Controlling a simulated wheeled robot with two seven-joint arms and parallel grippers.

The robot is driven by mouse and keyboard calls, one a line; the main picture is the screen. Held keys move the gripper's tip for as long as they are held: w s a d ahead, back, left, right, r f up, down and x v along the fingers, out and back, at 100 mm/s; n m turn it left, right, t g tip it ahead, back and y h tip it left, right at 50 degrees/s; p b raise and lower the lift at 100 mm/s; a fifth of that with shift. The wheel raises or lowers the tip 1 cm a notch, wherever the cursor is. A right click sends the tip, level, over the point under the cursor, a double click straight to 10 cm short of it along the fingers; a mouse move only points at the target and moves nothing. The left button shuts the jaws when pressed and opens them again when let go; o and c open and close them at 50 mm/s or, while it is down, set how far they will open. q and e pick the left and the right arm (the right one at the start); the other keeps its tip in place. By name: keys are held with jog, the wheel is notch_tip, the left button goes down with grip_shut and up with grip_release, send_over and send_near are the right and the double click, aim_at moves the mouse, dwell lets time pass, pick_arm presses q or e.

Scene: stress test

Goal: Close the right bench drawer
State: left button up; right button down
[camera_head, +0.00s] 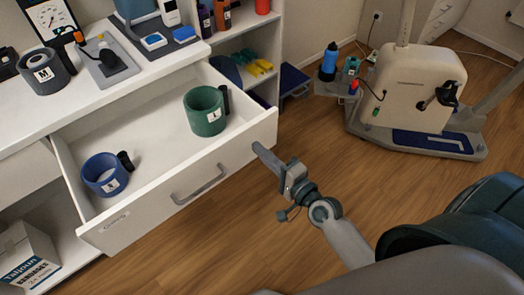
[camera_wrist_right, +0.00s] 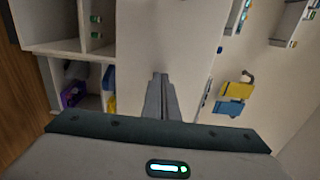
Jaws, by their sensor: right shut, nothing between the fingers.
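The right bench drawer (camera_head: 160,184) is pulled out from the white bench in the head view. Its front panel carries a metal bar handle (camera_head: 199,184) and a label near its lower left corner. A blue cuff (camera_head: 104,174) and a green cuff (camera_head: 204,110) marked L lie inside the drawer. My right gripper (camera_head: 258,149) is shut and empty, at the right end of the drawer front; whether it touches the panel I cannot tell. Its shut fingers (camera_wrist_right: 160,97) show in the right wrist view before a pale surface. My left gripper is not in view.
The bench top (camera_head: 125,85) holds a grey cuff (camera_head: 43,72) marked M and several devices. Open shelves (camera_head: 247,53) with coloured items stand right of the drawer. A cardboard box (camera_head: 28,258) sits on a lower shelf. An exercise machine (camera_head: 412,85) stands at the back right.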

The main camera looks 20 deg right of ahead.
jog(key=w, duration=0.1)
jog(key=p, duration=0.2)
send_near(206, 100)
jog(key=b+x, duration=0.2)
jog(key=x, duration=0.5)
jog(key=shift+f, duration=0.1)
jog(key=b+x, duration=0.4)
jog(key=x, duration=0.5)
jog(key=shift+w, duration=0.35)
jog(key=shift+r, duration=0.3)
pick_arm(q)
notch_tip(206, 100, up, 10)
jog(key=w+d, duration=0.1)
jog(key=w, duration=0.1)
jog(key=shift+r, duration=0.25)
pick_arm(e)
jog(key=shift+w+r, duration=0.1)
